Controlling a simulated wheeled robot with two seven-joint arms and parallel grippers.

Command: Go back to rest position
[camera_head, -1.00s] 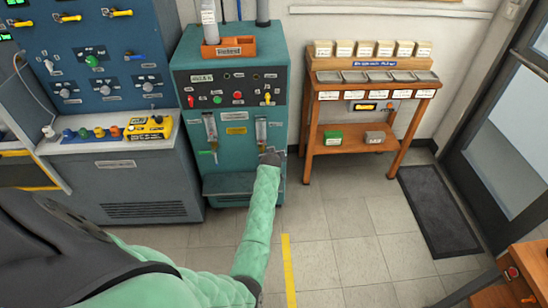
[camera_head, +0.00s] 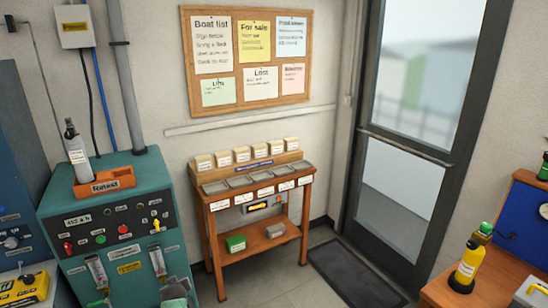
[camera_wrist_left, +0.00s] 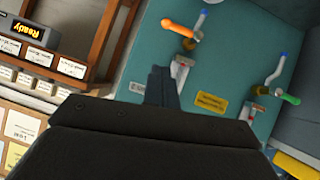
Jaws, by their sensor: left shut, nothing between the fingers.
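My left gripper (camera_head: 175,292) shows at the bottom edge of the head view, in front of the lower part of the teal test cabinet (camera_head: 135,205). In the left wrist view its fingers (camera_wrist_left: 162,85) are together with nothing between them. They point at the cabinet's teal front (camera_wrist_left: 225,70), near a flow tube and an orange-handled valve (camera_wrist_left: 180,28). A green-handled valve (camera_wrist_left: 287,97) is further right. I cannot tell whether the fingers touch the panel. My right gripper is in neither view.
A wooden rack (camera_head: 258,190) with trays stands right of the cabinet. A grey bottle (camera_head: 75,150) stands in an orange holder (camera_head: 105,181) on the cabinet. A dark mat (camera_head: 355,270) lies before the glass door. A yellow cylinder (camera_head: 467,266) stands on the bench at right.

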